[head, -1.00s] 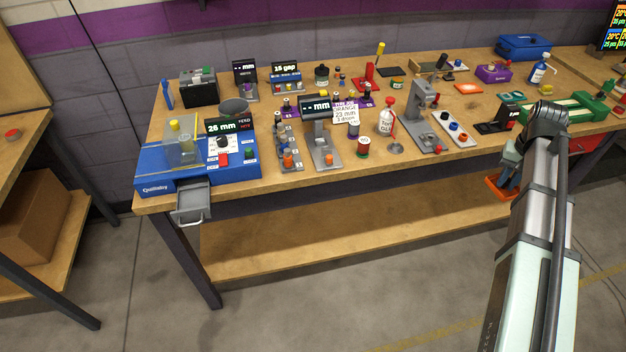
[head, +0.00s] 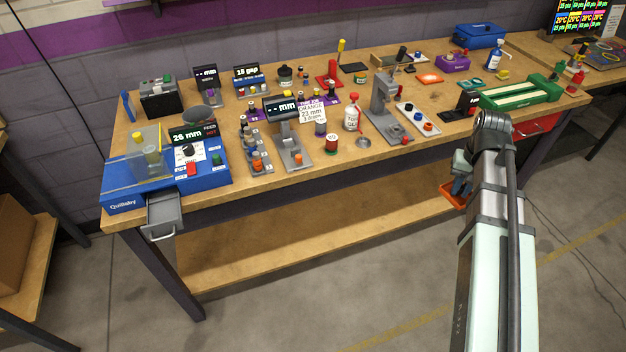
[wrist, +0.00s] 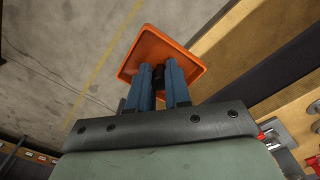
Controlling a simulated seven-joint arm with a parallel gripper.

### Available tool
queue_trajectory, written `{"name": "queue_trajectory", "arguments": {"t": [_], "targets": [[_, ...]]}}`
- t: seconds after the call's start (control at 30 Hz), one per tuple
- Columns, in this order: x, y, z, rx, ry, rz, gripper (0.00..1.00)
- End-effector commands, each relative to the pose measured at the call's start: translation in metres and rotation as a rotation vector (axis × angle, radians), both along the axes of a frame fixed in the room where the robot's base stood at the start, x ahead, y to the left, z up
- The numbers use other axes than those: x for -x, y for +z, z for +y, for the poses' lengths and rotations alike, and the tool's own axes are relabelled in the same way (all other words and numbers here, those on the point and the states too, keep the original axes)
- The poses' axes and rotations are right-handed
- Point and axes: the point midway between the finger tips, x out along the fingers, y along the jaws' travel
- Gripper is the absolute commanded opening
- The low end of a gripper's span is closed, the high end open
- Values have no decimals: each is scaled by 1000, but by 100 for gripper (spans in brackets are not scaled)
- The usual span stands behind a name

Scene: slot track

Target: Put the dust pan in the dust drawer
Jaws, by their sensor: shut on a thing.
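The orange dust pan (head: 452,197) is held in my gripper (head: 463,178), low in front of the bench's right part and over the floor. In the wrist view the pan (wrist: 190,62) is a square orange tray with a raised rim. The blue fingers of my gripper (wrist: 160,75) are shut on its dark grip. A grey drawer (head: 164,216) with a handle stands pulled out from the blue machine at the bench's left end. A red drawer front (head: 536,126) shows under the bench's right part. No label tells which is the dust drawer.
The wooden bench top (head: 250,184) is crowded with gauges, spools and bottles. A lower wooden shelf (head: 300,235) runs beneath it, bare where seen. Bare concrete floor (head: 290,310) lies in front. The blue machine (head: 125,202) stands near the bench's left corner.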

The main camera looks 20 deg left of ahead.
Motion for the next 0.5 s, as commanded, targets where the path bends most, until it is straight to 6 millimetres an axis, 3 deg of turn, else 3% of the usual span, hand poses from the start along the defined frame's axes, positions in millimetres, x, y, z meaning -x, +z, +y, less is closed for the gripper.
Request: {"name": "queue_trajectory", "arguments": {"t": [0.5], "targets": [[28, 8, 142, -1, 234, -1, 0]]}}
